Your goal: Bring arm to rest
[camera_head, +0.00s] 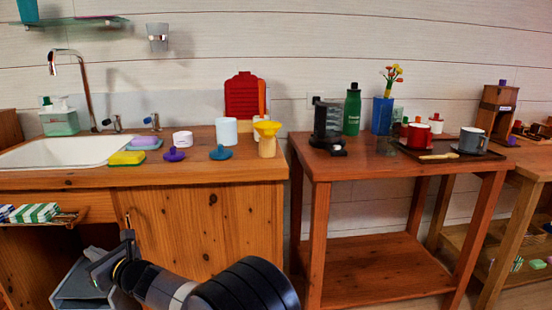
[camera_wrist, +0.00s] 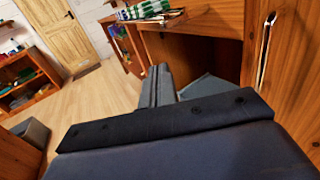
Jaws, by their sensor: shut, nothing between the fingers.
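My gripper (camera_head: 112,262) is at the lower left in the head view, in front of the sink cabinet (camera_head: 190,225) and well below its counter. Its fingers are shut and hold nothing. My arm reaches in from the bottom middle of the head view. In the wrist view, my gripper (camera_wrist: 160,85) points toward the open space under the counter, and its dark body fills the lower half. A grey bin (camera_head: 75,290) stands behind my gripper, partly hidden by it. I cannot tell the exact gap between them.
A white sink (camera_head: 70,152) and several small items are on the counter. A wooden side table (camera_head: 400,165) stands to the right. Open floor (camera_wrist: 95,100) shows in the wrist view.

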